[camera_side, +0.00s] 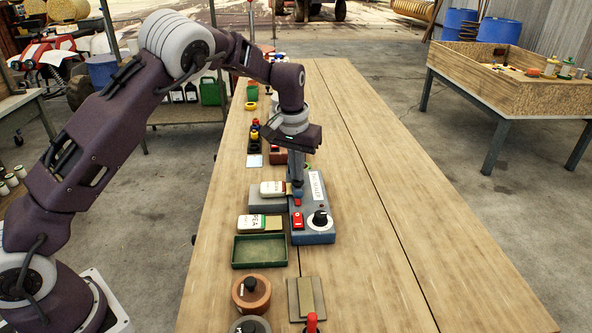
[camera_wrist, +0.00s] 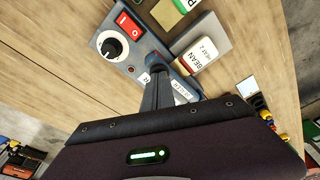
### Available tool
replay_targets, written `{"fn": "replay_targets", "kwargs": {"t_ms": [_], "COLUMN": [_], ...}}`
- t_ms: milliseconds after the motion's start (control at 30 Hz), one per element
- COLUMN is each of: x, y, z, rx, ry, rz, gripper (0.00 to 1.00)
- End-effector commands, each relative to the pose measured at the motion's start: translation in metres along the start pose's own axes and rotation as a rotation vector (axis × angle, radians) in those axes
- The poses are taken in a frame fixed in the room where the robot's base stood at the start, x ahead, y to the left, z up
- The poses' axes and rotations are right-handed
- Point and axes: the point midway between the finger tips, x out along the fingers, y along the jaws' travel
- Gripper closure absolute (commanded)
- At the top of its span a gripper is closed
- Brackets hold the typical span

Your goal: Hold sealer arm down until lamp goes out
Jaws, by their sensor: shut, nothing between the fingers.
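The sealer (camera_side: 313,228) is a blue-grey unit on the bench with a red switch, a black dial and a white label. It also shows in the wrist view (camera_wrist: 136,66). My gripper (camera_side: 298,189) points down with its fingers shut and empty at the sealer's bag side, by the labelled sealer arm (camera_side: 317,186). I cannot tell whether the fingertips touch it. In the wrist view the fingers hide part of the sealer arm. A white bean bag (camera_wrist: 200,54) lies on a grey rest with one end at the sealer. I cannot make out whether the lamp is lit.
A pea bag (camera_side: 251,222) lies beside the sealer's near end. A green tray (camera_side: 236,252) and a brown round pot (camera_side: 239,294) stand nearer the camera. Several small items line the bench behind my gripper. The bench (camera_side: 390,220) right of the sealer is clear.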

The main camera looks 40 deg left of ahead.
Motion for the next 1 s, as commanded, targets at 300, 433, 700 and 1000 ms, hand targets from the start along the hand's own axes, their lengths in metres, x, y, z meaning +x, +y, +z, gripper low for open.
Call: {"fn": "replay_targets", "kwargs": {"t_ms": [300, 433, 700, 1000], "x": [0.007, 0.006, 0.01, 0.013], "y": [0.001, 0.001, 0.002, 0.002], "z": [0.003, 0.003, 0.004, 0.006], "rx": [0.0, 0.0, -0.001, -0.001], "ry": [-0.001, -0.001, -0.001, 0.0], "rz": [0.0, 0.0, 0.0, 0.0], "gripper": [1.0, 1.0, 1.0, 1.0]}}
